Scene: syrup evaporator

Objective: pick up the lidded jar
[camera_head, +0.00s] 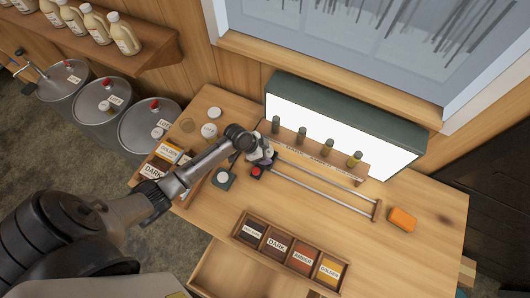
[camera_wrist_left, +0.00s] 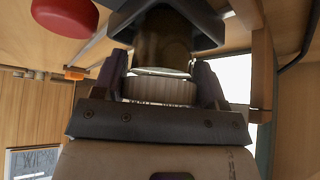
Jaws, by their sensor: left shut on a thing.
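My left gripper (camera_head: 262,156) is over the table, at the left end of the vial rack and near the lit panel. In the left wrist view the two fingers of my left gripper (camera_wrist_left: 157,88) are shut on the lidded jar (camera_wrist_left: 157,88), which shows a pale ribbed band and a dark brownish body. In the head view the gripper mostly hides the jar. I cannot tell whether the jar touches a surface. My right gripper is not in view.
A red knob (camera_head: 256,171) sits beside the gripper. A rack (camera_head: 330,160) with several vials stands before a lit panel (camera_head: 340,120). Metal rails (camera_head: 320,186), an orange block (camera_head: 402,219) and a labelled tray (camera_head: 290,255) lie on the table. The table's right front is clear.

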